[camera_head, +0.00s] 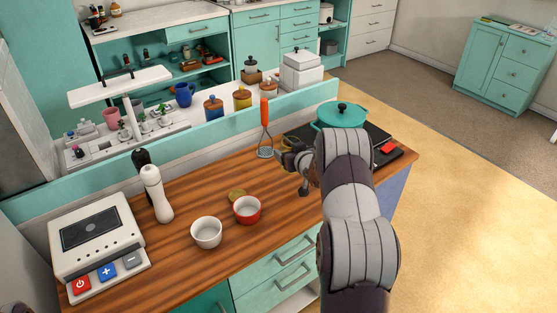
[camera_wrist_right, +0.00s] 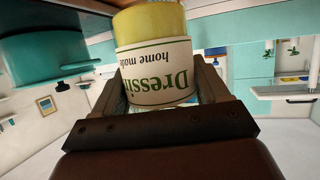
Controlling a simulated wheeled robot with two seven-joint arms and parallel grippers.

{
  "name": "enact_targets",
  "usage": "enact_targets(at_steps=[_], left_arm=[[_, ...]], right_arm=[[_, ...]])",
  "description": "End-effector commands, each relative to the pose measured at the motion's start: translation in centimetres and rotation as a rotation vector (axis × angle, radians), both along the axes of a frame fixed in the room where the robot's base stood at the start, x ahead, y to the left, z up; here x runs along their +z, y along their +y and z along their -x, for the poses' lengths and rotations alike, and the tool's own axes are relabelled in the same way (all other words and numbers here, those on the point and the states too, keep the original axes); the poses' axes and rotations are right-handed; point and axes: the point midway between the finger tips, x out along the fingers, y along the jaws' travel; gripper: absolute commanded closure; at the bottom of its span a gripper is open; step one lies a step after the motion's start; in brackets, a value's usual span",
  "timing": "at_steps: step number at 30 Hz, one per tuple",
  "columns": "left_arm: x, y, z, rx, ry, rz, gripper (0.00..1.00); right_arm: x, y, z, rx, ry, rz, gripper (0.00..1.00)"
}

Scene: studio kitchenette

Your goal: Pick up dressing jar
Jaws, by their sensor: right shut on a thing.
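The dressing jar (camera_wrist_right: 155,72) has a white label with the words "Dressing" and "home made", upside down in the right wrist view, and a yellow-green end. My right gripper (camera_wrist_right: 163,85) is shut on it, with one finger on each side of the label. In the head view the right gripper (camera_head: 294,160) is small and partly blocked by my own arm. It is above the back of the wooden counter, left of the teal pot. The jar is hard to make out there. My left gripper is not seen.
A teal pot (camera_head: 341,115) stands on the dark hob, right of the gripper. An orange-handled masher (camera_head: 264,125) stands close on the left. A red bowl (camera_head: 247,210), a white bowl (camera_head: 206,232) and a white bottle (camera_head: 157,194) stand on the counter (camera_head: 185,265).

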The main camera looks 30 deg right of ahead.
Motion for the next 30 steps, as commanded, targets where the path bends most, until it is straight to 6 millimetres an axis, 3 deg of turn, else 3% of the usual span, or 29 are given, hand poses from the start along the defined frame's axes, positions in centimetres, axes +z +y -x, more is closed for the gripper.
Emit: enact_targets(at_steps=[12,30], left_arm=[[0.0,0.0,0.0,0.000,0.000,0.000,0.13],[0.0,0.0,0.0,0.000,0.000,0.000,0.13]], right_arm=[[2.6,-3.7,1.8,-0.001,-0.003,0.001,0.70],[3.3,-4.7,2.3,0.000,-0.002,0.001,0.70]])
